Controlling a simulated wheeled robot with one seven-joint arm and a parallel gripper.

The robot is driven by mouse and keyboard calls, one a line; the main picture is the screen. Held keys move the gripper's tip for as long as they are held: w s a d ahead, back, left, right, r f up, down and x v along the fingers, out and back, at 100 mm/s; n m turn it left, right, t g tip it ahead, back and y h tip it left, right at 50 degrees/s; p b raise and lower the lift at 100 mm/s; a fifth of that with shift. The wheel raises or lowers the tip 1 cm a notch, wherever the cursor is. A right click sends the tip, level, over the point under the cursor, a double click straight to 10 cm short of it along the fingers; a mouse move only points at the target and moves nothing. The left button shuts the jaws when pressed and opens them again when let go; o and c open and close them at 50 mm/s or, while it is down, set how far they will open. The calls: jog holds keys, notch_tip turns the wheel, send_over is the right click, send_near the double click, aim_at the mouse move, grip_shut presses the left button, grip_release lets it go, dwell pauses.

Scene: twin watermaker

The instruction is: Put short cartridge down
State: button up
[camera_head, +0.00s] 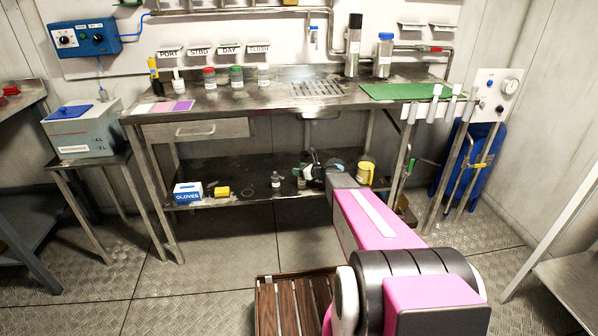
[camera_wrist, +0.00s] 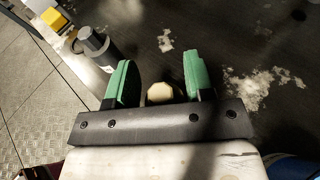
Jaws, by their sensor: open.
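My gripper (camera_wrist: 157,75) is over the lower shelf, with its two green fingers apart. A small round cream-topped thing (camera_wrist: 160,93), possibly the short cartridge, stands between the fingers in the wrist view. Gaps show on both sides of it, and its lower part is hidden. In the head view my gripper (camera_head: 309,171) is small at the end of my pink arm, low over the lower shelf (camera_head: 240,171). I cannot tell the cartridge for certain there.
A grey bottle (camera_wrist: 93,42) stands left of my gripper. A yellow sponge (camera_head: 222,192) and a glove box (camera_head: 187,192) lie farther left; a yellow mug (camera_head: 366,173) stands right. Two tall cylinders (camera_head: 353,48) (camera_head: 384,57) stand on the worktop above. The shelf behind my gripper is mostly clear.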

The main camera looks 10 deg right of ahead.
jog(key=v, duration=1.1)
jog(key=s+a+n+g+h, duration=0.2)
jog(key=s+a+n+g, duration=0.55)
jog(key=s+n, duration=0.6)
jog(key=s+r+n+g+h, duration=0.1)
jog(key=s+n+h, duration=0.3)
jog(key=s+n, duration=0.3)
jog(key=s+d+r+n+g+h, duration=0.1)
jog(key=s+n+g+h, duration=0.1)
jog(key=s+n+h, duration=0.2)
jog(key=s+n, duration=0.2)
jog(key=s, duration=0.2)
jog(key=shift+d+n, duration=0.3)
jog(key=shift+n, duration=0.05)
jog(key=shift+s, duration=0.15)
